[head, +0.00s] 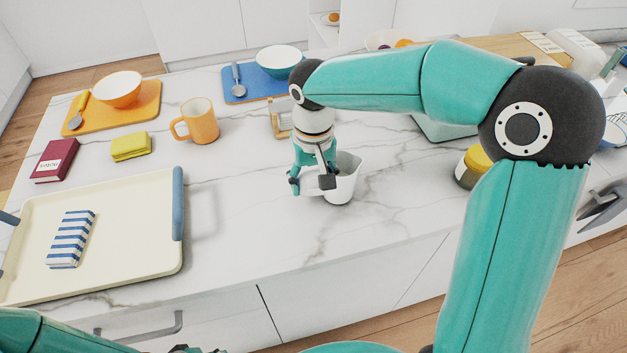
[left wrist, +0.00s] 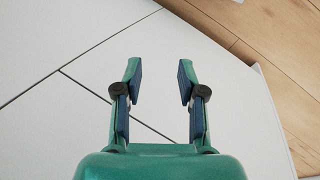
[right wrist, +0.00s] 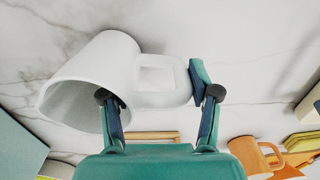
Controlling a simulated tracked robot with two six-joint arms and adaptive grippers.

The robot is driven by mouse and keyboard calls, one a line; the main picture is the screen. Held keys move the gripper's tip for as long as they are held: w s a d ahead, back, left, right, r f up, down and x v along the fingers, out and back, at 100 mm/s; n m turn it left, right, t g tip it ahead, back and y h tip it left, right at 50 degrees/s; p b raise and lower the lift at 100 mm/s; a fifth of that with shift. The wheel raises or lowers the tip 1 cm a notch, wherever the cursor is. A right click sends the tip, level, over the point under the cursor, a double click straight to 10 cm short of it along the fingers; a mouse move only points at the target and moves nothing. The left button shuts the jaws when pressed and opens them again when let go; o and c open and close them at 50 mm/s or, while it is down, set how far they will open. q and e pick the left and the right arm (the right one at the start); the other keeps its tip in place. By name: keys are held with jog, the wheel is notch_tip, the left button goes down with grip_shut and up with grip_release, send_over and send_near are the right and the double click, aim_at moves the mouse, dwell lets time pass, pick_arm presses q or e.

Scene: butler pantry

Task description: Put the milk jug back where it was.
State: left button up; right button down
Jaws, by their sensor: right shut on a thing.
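The white milk jug (head: 345,178) is upright near the front middle of the marble counter. I cannot tell whether its base touches the counter. My right gripper (head: 313,181) is shut on it from its left, on the handle side. In the right wrist view the jug (right wrist: 85,80) shows its open mouth, and its handle (right wrist: 165,80) lies between the fingers of my right gripper (right wrist: 158,95). The fingers and arm hide part of the jug in the head view. My left gripper (left wrist: 159,78) is open and empty in front of the white cabinet fronts.
A cream tray (head: 130,240) with a striped cloth (head: 71,239) lies at left. A yellow-lidded jar (head: 472,168) is at right. Counter between tray and jug is clear.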

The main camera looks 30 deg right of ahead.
jog(key=shift+f, duration=0.3)
jog(key=shift+c, duration=1.3)
grip_release()
notch_tip(320, 180, up, 12)
jog(key=shift+r+p, duration=0.1)
jog(key=shift+p, duration=0.2)
